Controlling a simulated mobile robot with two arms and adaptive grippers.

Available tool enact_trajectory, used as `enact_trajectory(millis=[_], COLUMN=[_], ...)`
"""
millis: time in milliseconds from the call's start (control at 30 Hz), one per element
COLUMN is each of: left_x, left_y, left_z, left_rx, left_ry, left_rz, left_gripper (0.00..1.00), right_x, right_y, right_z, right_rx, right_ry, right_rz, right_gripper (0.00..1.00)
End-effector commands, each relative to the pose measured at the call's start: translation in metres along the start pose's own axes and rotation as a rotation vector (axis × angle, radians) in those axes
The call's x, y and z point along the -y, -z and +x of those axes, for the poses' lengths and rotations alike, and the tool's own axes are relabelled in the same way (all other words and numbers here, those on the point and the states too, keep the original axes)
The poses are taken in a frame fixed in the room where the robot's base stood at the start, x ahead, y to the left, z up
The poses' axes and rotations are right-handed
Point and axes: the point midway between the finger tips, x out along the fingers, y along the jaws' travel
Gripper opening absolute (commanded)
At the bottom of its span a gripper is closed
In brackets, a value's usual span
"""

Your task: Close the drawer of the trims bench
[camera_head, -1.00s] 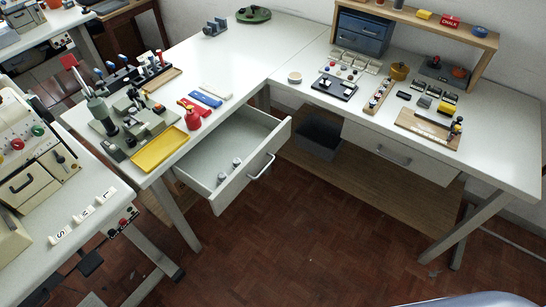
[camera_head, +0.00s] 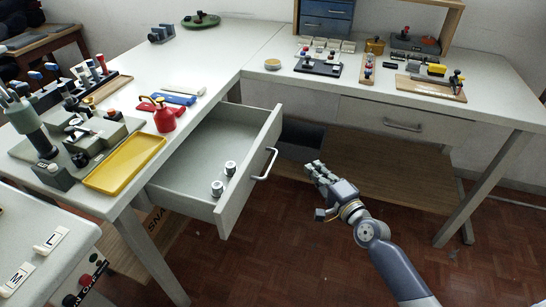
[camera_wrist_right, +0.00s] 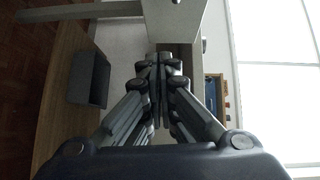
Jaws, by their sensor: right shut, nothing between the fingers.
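The open drawer (camera_head: 213,168) sticks out from the bench (camera_head: 200,55) on the left side of the head view. Its silver handle (camera_head: 265,165) is on its front face, and two small metal spools (camera_head: 224,178) lie inside. My right gripper (camera_head: 312,167) is shut and empty, to the right of the handle and apart from it. In the right wrist view the closed fingers (camera_wrist_right: 160,85) point away from the camera. My left gripper is not in view.
A second drawer (camera_head: 405,120), closed, is under the right part of the bench. A dark bin (camera_head: 302,140) stands on the wooden lower shelf (camera_head: 380,170). A yellow tray (camera_head: 125,163) and a red oil can (camera_head: 163,118) stand on the bench top. The floor before the drawer is clear.

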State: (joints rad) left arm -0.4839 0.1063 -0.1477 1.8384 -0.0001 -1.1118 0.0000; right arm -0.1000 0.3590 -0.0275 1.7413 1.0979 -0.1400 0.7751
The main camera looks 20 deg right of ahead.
Motion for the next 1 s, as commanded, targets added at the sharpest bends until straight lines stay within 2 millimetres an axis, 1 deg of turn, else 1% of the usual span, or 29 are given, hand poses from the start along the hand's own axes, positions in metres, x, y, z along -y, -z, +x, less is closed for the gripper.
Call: enact_trajectory(millis=[33,133,267,367,567,833,867,900,1000], left_x=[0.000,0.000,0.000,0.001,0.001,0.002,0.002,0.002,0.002], left_y=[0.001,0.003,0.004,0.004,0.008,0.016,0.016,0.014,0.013], left_z=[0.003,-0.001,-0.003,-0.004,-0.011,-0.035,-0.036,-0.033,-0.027], left_rx=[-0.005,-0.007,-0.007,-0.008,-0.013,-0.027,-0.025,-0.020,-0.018], left_ry=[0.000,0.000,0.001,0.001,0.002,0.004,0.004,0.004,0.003], left_rz=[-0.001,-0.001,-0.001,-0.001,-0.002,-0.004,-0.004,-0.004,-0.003], left_gripper=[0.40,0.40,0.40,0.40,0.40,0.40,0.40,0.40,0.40], right_x=[0.004,0.017,0.021,0.022,0.023,0.024,0.025,0.026,0.027], right_y=[0.000,-0.001,-0.001,-0.001,-0.002,-0.002,-0.004,-0.011,-0.020], right_z=[0.001,0.002,0.009,0.021,0.056,0.102,0.106,0.111,0.120], right_rx=[0.004,0.009,0.010,0.009,0.010,0.010,0.011,0.012,0.011], right_ry=[0.026,0.052,0.057,0.058,0.057,0.056,0.055,0.054,0.054], right_rz=[0.021,0.048,0.056,0.056,0.055,0.053,0.054,0.057,0.055], right_gripper=[0.00,0.00,0.00,0.00,0.00,0.00,0.00,0.00,0.00])
